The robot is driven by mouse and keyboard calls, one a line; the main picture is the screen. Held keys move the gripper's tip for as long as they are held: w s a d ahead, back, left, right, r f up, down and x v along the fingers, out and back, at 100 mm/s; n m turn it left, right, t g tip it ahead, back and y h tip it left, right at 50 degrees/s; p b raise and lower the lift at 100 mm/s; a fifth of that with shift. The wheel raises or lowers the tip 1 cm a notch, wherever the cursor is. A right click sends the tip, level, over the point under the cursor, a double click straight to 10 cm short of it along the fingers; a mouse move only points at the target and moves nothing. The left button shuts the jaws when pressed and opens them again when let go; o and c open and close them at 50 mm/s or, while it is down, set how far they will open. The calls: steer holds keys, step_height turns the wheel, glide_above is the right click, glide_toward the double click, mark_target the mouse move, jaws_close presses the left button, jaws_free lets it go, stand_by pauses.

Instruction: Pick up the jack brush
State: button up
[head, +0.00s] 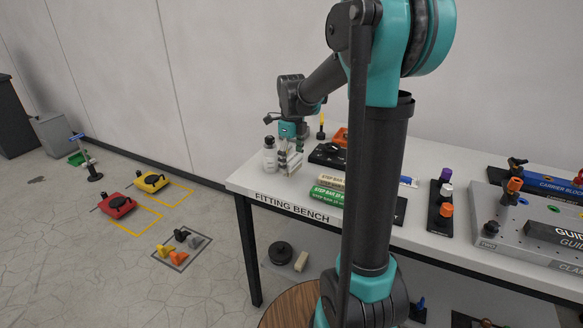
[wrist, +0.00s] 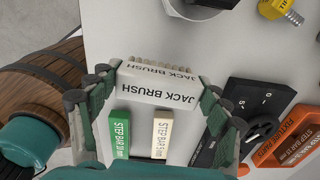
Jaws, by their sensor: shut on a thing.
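The jack brush (wrist: 158,85) is a white block with "JACK BRUSH" lettering and a row of tan bristles along its far edge. In the wrist view it sits between the two fingers of my gripper (wrist: 156,88), which is shut on it. The brush is small there and partly covered by the fingers. I cannot tell whether it touches the bench top.
A green step bar (wrist: 119,138) and a cream step bar (wrist: 162,138) lie close to the brush. A black device (wrist: 248,113) and an orange item (wrist: 290,140) are to the right. The fitting bench (head: 250,180) has a free left front corner.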

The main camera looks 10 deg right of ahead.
mark_target(292, 157)
step_height(292, 157, up, 17)
steer(key=shift+f, duration=0.1)
